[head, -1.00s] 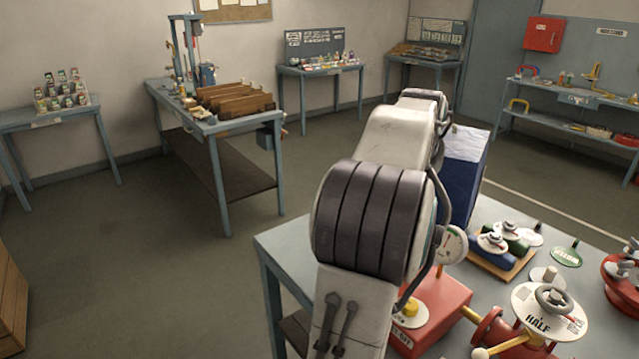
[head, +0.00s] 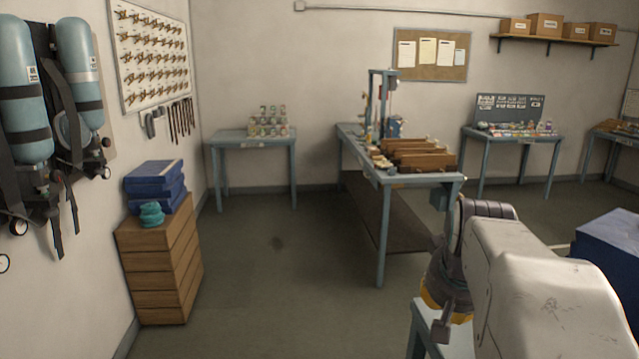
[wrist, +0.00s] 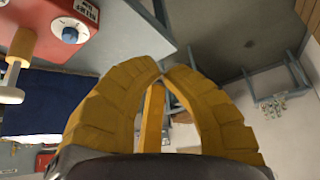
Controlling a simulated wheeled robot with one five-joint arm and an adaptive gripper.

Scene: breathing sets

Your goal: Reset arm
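My gripper (wrist: 165,70) shows in the wrist view with its two yellow fingers curved together and their tips meeting. I see nothing held at the tips. A yellow bar shows in the gap between the fingers, and I cannot tell what it belongs to. In the head view my pale arm fills the lower right, and its links hide most of the near table (head: 424,318). The gripper's fingertips are not clear there.
In the wrist view a red box with a blue knob (wrist: 70,35) is at upper left. In the head view, a wooden drawer cabinet (head: 160,262) stands left, below breathing sets (head: 28,100). A workbench (head: 400,178) stands beyond my arm. The floor (head: 280,285) between is clear.

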